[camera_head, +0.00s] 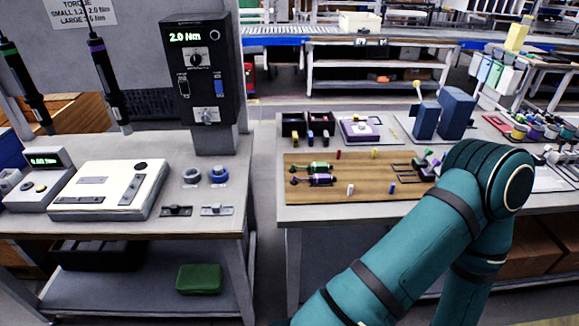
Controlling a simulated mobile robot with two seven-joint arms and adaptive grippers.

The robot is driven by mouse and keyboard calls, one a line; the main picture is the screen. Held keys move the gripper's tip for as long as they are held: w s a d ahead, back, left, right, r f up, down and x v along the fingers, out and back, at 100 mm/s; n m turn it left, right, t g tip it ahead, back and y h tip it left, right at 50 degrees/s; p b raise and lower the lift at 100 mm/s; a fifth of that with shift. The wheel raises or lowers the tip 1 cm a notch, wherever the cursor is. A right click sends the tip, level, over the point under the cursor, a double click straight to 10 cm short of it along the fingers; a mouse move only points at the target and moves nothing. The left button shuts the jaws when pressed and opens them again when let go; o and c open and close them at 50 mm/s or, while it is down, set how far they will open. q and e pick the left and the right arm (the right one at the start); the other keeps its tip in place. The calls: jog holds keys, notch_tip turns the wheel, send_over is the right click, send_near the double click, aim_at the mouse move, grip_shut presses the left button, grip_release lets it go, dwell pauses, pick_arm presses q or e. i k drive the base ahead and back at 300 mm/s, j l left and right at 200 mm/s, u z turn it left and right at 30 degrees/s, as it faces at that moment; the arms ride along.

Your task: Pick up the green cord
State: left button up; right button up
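On the wooden board (350,193) on the right-hand bench lies a small dark item with a green middle (317,168). It best fits the green cord, but it is too small to be sure. A similar item with a purple middle (318,180) lies just in front of it. Part of my teal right arm (490,185) covers the lower right, its bent joint over the bench's front edge, right of the board. Its gripper does not show. My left arm and gripper are out of view.
On the left bench are a torque unit (199,75) and hanging screwdrivers (105,75). A gap separates the benches.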

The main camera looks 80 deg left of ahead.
aim_at(315, 166)
jog(key=u, duration=2.3)
jog(key=i+l, duration=0.15)
jog(key=l, duration=0.25)
jog(key=i+l, duration=0.15)
jog(key=l, duration=0.2)
jog(key=i+l, duration=0.15)
jog(key=l, duration=0.25)
jog(key=i+l, duration=0.15)
jog(key=l, duration=0.25)
jog(key=l+u, duration=0.1)
jog(key=u, duration=0.35)
jog(key=l+u, duration=0.1)
jog(key=u, duration=0.3)
jog(key=l+u, duration=0.1)
jog(key=u, duration=0.35)
jog(key=i, duration=0.05)
